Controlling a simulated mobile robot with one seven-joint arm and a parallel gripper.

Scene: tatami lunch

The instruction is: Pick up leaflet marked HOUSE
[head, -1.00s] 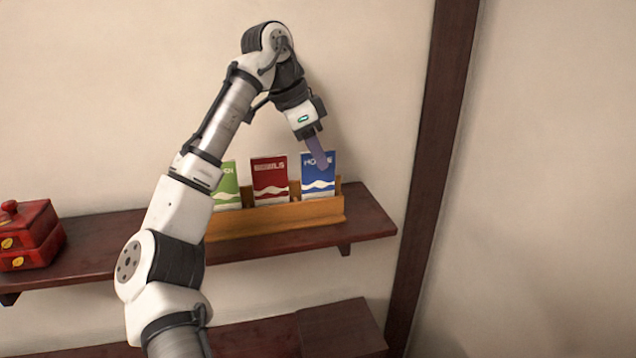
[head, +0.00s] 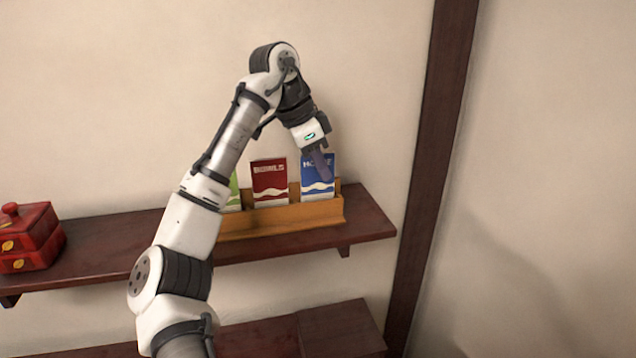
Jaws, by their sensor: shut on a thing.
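The blue leaflet (head: 313,185) stands upright in the right end of a wooden rack on the shelf. Its white heading starts with "HO"; my gripper covers part of the rest. My gripper (head: 322,172) comes down from above and is shut on the upper part of this leaflet. The finger in front hides part of its face, and the far finger is hidden. The leaflet's lower edge is still behind the rack's front wall.
The wooden rack (head: 285,217) also holds a red leaflet (head: 269,182) and a green leaflet (head: 234,193), the green one mostly hidden by my arm. A red tiered box (head: 28,240) stands on the dark shelf (head: 110,248) at left. A dark post (head: 436,150) rises at right.

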